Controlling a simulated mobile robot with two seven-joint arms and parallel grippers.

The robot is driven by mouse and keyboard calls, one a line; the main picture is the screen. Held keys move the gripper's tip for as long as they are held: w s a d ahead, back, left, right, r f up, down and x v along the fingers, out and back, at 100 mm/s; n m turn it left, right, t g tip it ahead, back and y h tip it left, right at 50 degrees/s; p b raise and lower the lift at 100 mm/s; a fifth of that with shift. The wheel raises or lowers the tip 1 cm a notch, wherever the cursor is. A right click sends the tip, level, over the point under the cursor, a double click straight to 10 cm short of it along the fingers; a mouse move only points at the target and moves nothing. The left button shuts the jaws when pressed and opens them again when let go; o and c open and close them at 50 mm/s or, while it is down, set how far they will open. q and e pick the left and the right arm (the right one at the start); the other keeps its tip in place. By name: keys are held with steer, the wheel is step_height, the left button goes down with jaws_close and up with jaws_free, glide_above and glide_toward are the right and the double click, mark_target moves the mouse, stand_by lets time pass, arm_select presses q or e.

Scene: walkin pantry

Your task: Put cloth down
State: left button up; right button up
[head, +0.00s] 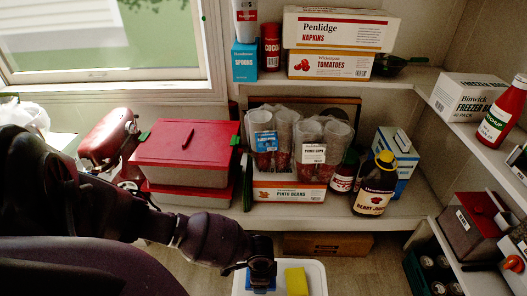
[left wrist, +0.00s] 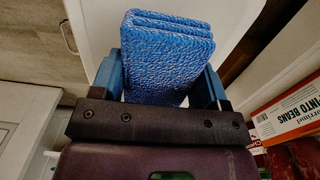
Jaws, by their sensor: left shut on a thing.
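The cloth (left wrist: 166,50) is a folded blue textured pad. In the left wrist view it sits between the two fingers of my left gripper (left wrist: 162,84), which is shut on it. In the head view my left gripper (head: 262,270) is at the bottom centre, over the left part of a white tray (head: 316,276). A blue bit of the cloth (head: 259,284) shows below the fingers. I cannot tell whether the cloth touches the tray. My right gripper is in neither view.
A yellow sponge (head: 296,281) lies on the tray, right of my left gripper. Behind is a shelf (head: 290,217) with red-lidded containers (head: 185,143), a pinto beans box (head: 290,193) and a berry juice bottle (head: 375,185). A cardboard box (head: 327,244) stands under the shelf.

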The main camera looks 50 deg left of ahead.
arm_select(q)
step_height(320, 180, down, 4)
steer(key=shift+s+r+b, duration=0.1)
steer(key=shift+s+b, duration=0.05)
steer(key=shift+b, duration=0.65)
steer(key=shift+f, duration=0.2)
steer(key=shift+w+r, duration=0.15)
steer(key=shift+w, duration=0.05)
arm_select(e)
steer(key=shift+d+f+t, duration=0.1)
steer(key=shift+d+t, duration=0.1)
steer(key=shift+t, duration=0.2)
arm_select(q)
steer(key=shift+f, duration=0.2)
steer(key=o, duration=0.8)
steer(key=shift+r, duration=0.1)
